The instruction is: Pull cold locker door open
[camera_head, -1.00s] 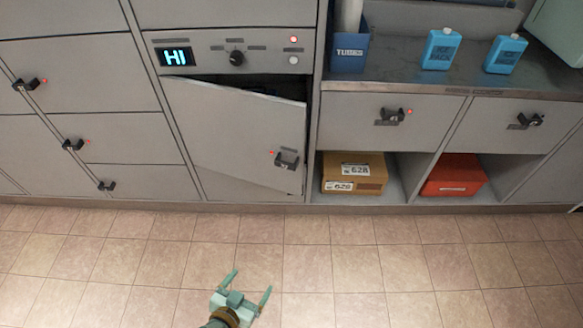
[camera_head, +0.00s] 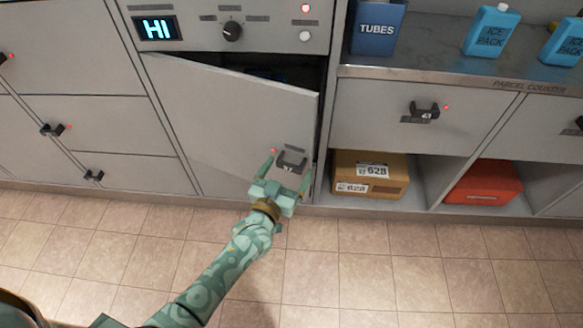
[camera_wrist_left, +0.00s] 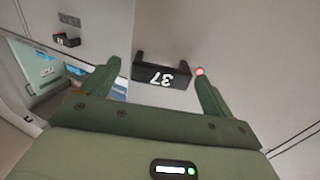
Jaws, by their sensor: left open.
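The cold locker door (camera_head: 225,115) is a grey panel below the display reading HI. It stands slightly ajar, with a dark gap along its top and right edge. Its black handle (camera_head: 291,162) is near the lower right corner, with a red light beside it. My left gripper (camera_head: 286,172) is open in front of the handle. My right gripper is not in view.
A control panel (camera_head: 232,32) sits above the door. To the right are a counter with a blue TUBES bin (camera_head: 376,30) and ice packs (camera_head: 491,32), and cubbies holding a cardboard box (camera_head: 371,175) and a red box (camera_head: 484,187). The tiled floor (camera_head: 350,265) is clear.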

